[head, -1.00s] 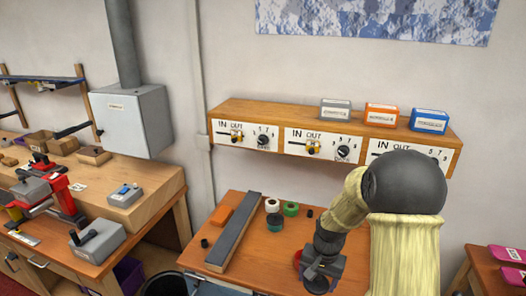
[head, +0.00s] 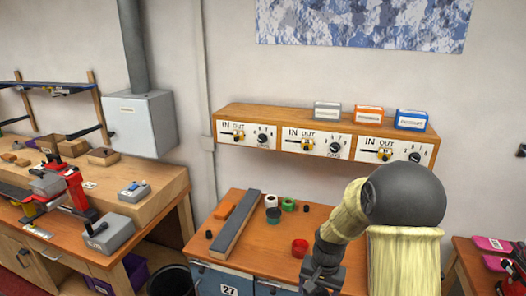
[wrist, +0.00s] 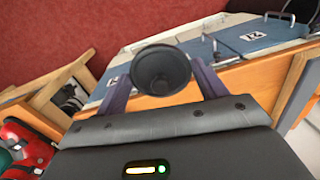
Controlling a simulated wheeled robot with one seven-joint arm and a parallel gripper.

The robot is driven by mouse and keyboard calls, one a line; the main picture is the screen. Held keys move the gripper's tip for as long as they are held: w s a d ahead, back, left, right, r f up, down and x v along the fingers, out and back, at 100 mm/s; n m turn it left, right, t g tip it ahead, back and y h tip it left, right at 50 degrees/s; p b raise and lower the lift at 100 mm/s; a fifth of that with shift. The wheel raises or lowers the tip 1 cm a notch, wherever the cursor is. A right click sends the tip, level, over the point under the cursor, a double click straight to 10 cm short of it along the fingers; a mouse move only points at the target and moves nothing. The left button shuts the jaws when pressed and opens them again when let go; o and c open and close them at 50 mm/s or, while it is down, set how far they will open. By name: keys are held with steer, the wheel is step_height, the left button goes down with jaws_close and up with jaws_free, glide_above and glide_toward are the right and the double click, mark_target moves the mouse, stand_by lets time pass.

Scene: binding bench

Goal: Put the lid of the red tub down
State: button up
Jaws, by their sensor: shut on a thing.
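The red tub (head: 300,248) stands on the orange-brown bench top in the head view, just left of my arm, and it looks open at the top. My gripper (wrist: 162,78) is shut on a dark grey round piece, seemingly the lid (wrist: 161,72), which sits between the two fingers in the wrist view. In the head view my gripper (head: 320,276) is at the bench's front side, nearer than the red tub and slightly right of it. The lid cannot be made out there. The wrist view shows blue drawer fronts and red floor beyond the lid.
Bare bench top (head: 262,245) lies left of the red tub. A shelf (head: 270,109) hangs above.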

steer(key=shift+s+f, duration=0.3)
steer(key=shift+f, duration=0.2)
step_height(320, 180, down, 16)
steer(key=n, duration=0.4)
steer(key=shift+w+f+n, duration=0.25)
steer(key=shift+w+n, duration=0.05)
steer(key=shift+d, duration=0.15)
